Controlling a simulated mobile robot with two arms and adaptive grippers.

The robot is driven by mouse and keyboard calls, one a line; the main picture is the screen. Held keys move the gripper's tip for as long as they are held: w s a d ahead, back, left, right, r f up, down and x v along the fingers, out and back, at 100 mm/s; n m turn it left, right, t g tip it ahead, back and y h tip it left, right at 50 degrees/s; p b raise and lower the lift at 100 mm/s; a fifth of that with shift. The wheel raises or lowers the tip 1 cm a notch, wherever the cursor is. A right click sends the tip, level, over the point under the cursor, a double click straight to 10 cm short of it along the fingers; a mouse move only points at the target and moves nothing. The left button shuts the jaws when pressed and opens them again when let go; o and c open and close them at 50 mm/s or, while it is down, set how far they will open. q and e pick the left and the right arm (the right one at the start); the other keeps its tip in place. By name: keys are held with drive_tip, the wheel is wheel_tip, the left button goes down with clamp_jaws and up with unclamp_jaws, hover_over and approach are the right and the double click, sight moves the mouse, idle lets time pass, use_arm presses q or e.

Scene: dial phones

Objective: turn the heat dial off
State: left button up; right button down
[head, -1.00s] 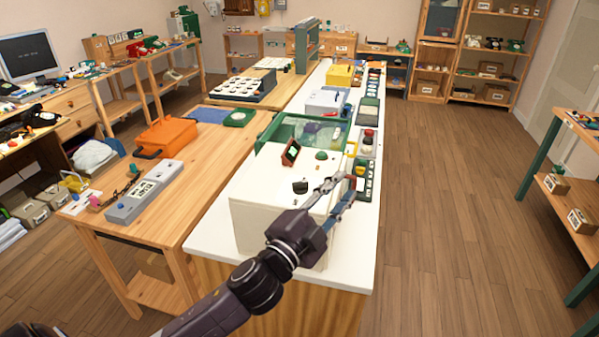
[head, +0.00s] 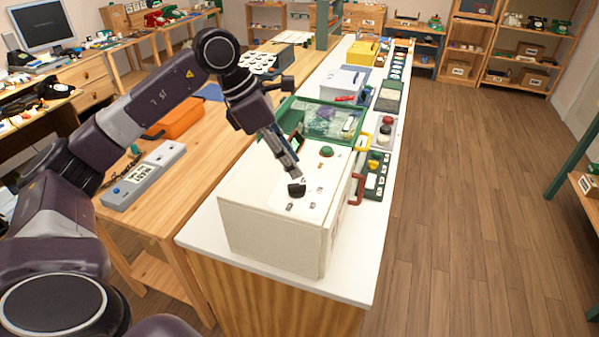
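A cream-white box (head: 268,235) stands on the near end of the white-topped counter. A black dial (head: 296,189) sits on its top face, and small marks lie around it. The dial's label is too small to read. My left gripper (head: 296,174) reaches down from the upper left, its fingertips just above and behind the dial. Whether they touch it I cannot tell. The fingers appear close together, seen edge-on, so their opening is unclear. A green button (head: 326,151) is on the box top behind the dial. My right gripper is not in view.
A red handle (head: 357,189) sticks out from the box's right side. A green tray (head: 340,110) is directly behind the box, and a panel with coloured buttons (head: 376,172) is to its right. A wooden table (head: 190,185) stands left. The floor at right is clear.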

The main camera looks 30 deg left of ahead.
sight(296, 184)
use_arm(q)
drive_tip(key=shift+y, duration=0.5)
drive_tip(key=f, duration=0.2)
drive_tip(key=f+p, duration=0.1)
drive_tip(key=w+a+f+p, duration=0.1)
drive_tip(key=f, duration=0.1)
drive_tip(key=shift+f, duration=0.3)
drive_tip(key=shift+w+d+f, duration=0.2)
drive_tip(key=shift+d+f, duration=0.05)
drive_tip(key=shift+f, duration=0.35)
clamp_jaws()
